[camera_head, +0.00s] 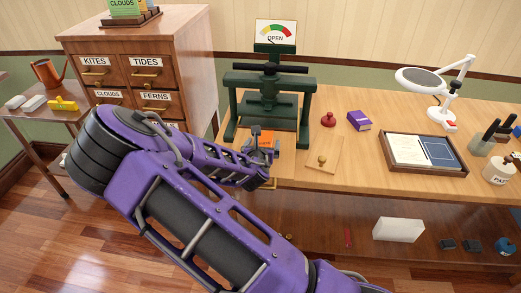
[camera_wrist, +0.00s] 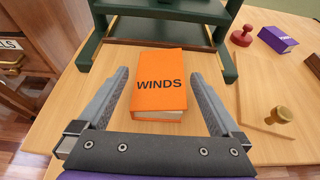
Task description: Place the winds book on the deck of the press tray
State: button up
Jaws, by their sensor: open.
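The orange winds book (camera_wrist: 160,80) lies flat, with its title facing up, in front of the green press (camera_wrist: 88,40). In the wrist view my gripper (camera_wrist: 160,73) is open, with one finger along each side of the book and a visible gap on both sides. In the head view my gripper (camera_head: 262,140) covers most of the book, in front of the press (camera_head: 268,100). A pale wooden board with a brass knob (camera_head: 322,160) lies to the right. I cannot tell for sure which surface is the press tray's deck.
A framed tray (camera_head: 387,158) and a white lamp (camera_head: 447,118) are farther right. A drawer cabinet (camera_head: 190,50) stands at the left.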

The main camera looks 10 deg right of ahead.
jog(key=p+v, duration=0.1)
jog(key=v, duration=0.9)
jog(key=shift+s, duration=0.1)
jog(key=shift+r, duration=0.1)
